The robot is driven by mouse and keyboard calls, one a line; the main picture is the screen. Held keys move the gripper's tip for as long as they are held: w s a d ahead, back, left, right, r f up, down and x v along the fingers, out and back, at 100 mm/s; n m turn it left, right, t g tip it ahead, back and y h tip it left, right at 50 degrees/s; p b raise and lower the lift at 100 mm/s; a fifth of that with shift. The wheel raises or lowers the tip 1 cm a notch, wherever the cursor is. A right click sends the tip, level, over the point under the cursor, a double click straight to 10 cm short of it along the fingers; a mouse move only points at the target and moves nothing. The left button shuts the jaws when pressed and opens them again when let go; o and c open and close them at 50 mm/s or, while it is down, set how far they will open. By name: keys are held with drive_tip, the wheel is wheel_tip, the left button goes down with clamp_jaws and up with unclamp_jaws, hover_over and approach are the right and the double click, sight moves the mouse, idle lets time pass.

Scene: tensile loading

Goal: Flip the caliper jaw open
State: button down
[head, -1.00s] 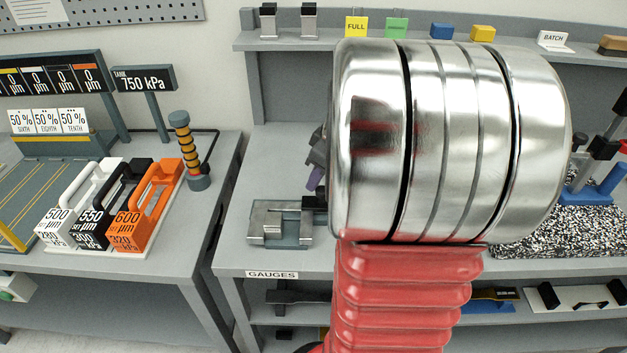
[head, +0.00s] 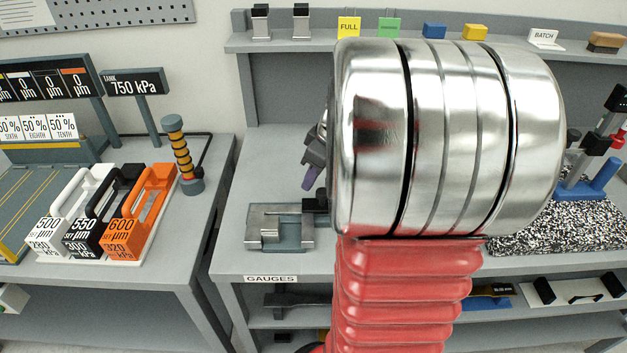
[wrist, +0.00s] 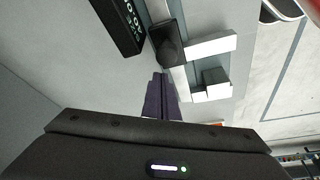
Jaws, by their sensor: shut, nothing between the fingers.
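The caliper (head: 263,228) is a silvery metal piece lying near the front edge of the grey bench, left of my arm in the head view. A black block (head: 317,205) at its right end is partly hidden by my arm. In the wrist view, the black block (wrist: 168,42) has pale bars (wrist: 208,46) beside it, with a gap between them; I cannot tell how far the jaw is turned. My gripper (head: 309,183) has purple fingers, shut and empty, just above and behind the caliper's right end. In the wrist view the fingers (wrist: 160,82) point toward the black block, apparently not touching.
A dark display (wrist: 120,22) with white characters lies beside the black block in the wrist view. A speckled mat (head: 540,232) with blue and black fixtures is on the right. The left bench holds white, black and orange handled blocks (head: 150,215). Bench behind the caliper is clear.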

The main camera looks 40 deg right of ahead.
drive_tip(key=shift+w+a+r, duration=0.1)
drive_tip(key=shift+w+a, duration=0.15)
drive_tip(key=shift+w, duration=0.4)
drive_tip(key=shift+w+a, duration=0.25)
drive_tip(key=shift+w, duration=0.35)
drive_tip(key=v, duration=1)
drive_tip(key=shift+s, duration=0.15)
drive_tip(key=f+m, duration=0.1)
drive_tip(key=s+f+m, duration=0.1)
drive_tip(key=m, duration=0.1)
drive_tip(key=s+f+m, duration=0.1)
drive_tip(key=m, duration=0.1)
drive_tip(key=shift+a+h, duration=0.1)
drive_tip(key=shift+h, duration=0.2)
drive_tip(key=s+a+t, duration=0.1)
drive_tip(key=s+a, duration=0.2)
drive_tip(key=a, duration=1)
drive_tip(key=s+a+n+t, duration=0.1)
drive_tip(key=s+a, duration=0.2)
drive_tip(key=a, duration=1.1)
drive_tip(key=shift+s+a+h, duration=0.25)
drive_tip(key=shift+s+h, duration=0.05)
drive_tip(key=shift+s, duration=0.1)
